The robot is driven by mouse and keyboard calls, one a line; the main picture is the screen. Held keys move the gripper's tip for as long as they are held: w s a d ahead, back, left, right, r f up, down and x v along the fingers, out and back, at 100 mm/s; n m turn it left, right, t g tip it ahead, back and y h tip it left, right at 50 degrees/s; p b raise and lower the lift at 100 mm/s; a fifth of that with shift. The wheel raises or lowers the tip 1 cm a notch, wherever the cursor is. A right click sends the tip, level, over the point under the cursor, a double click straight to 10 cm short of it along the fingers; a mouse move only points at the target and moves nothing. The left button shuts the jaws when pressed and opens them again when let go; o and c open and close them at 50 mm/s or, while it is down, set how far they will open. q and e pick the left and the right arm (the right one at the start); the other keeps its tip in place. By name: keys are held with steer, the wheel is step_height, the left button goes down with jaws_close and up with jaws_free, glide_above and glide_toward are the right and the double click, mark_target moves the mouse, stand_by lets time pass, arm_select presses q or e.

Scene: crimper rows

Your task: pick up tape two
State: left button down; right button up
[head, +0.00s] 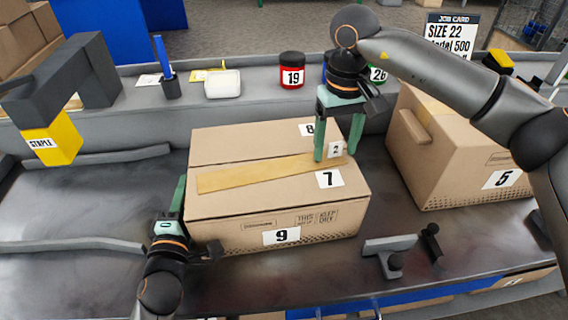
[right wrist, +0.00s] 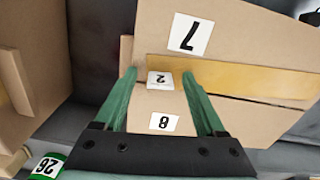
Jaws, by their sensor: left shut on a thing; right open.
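The cardboard box (head: 255,205) carries labels 7, 8 and 9. A tan tape strip (head: 250,174) lies along its top seam, with a small white tag marked 2 (head: 336,149) at its right end; the tag also shows in the right wrist view (right wrist: 160,80). My right gripper (head: 337,153) is open above the box top. In the right wrist view its green fingers (right wrist: 158,70) stand on either side of the tag, without closing on it. My left gripper (head: 180,190) is shut at the box's left side, apparently on the box; its fingertips are partly hidden.
A box labelled 5 (head: 450,160) stands at right. A yellow stapler (head: 52,142) marked STAPLE is at left. A red jar 19 (head: 292,70) and green jar 26 (head: 377,73) stand on the back ledge. A grey tool (head: 390,252) lies at front right.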

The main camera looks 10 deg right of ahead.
steer(key=shift+c, duration=0.3)
jaws_close()
steer(key=shift+r, duration=0.15)
step_height(320, 180, up, 10)
steer(key=shift+f, duration=0.1)
stand_by(0.5)
